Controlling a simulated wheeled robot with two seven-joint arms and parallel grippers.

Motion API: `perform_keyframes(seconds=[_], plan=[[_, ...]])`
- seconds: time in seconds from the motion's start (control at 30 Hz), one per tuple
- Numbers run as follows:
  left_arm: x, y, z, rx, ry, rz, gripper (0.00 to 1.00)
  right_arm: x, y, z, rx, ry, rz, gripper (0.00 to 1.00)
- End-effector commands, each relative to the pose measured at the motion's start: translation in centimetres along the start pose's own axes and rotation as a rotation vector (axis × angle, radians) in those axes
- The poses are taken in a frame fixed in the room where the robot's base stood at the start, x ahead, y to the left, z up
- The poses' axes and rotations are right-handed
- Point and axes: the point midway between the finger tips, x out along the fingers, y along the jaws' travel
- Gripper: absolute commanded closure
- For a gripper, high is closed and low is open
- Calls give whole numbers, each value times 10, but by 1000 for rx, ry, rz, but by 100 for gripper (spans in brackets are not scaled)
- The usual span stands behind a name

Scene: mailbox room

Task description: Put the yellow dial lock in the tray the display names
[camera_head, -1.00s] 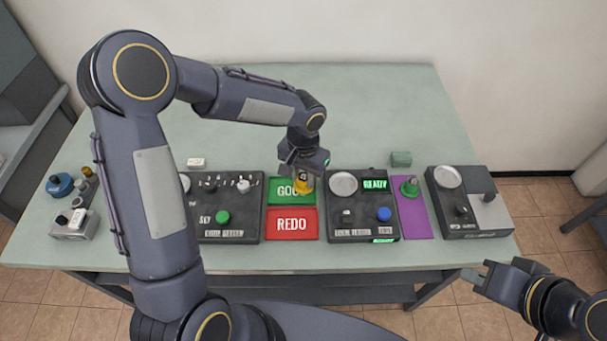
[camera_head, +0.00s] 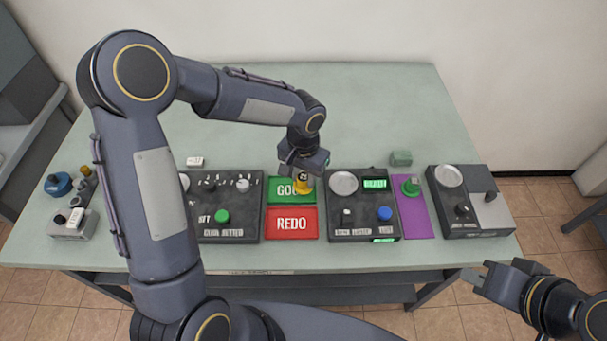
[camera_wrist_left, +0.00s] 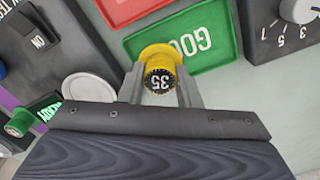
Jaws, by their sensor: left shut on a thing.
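The yellow dial lock (camera_head: 303,186) is at the right part of the green GOOD tray (camera_head: 279,197). In the left wrist view the lock (camera_wrist_left: 160,68) shows a black dial reading 35, between the two fingers of my left gripper (camera_wrist_left: 160,86), which is shut on it. Its yellow base overlaps the edge of the green tray (camera_wrist_left: 208,64); I cannot tell if it touches the tray floor. The red REDO tray (camera_head: 291,235) lies in front. The green display (camera_head: 375,184) reads something like READY, blurred. My right gripper (camera_head: 479,279) is empty, fingers apart, off the table's front right.
A dark control box (camera_head: 228,234) with a green button stands left of the trays. Another box (camera_head: 363,233) with a blue button stands right. A purple mat (camera_head: 414,220) holds a green object. Small parts crowd the left end.

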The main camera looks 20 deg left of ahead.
Motion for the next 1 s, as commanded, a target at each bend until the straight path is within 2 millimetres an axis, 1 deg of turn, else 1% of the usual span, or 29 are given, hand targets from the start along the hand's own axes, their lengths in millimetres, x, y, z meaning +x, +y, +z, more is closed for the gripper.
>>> perform_keyframes(seconds=[0.03, 0.6, 0.97, 1.0], plan=[[3, 0, 0, 0, 0, 0, 96, 2, 1, 1, 0, 0, 0, 100], [20, 0, 0, 0, 0, 0, 96, 14, 7, 7, 0, 0, 0, 100], [19, 0, 0, 0, 0, 0, 96, 14, 6, 7, 0, 0, 0, 100], [19, 0, 0, 0, 0, 0, 65, 14, 6, 7, 0, 0, 0, 100]])
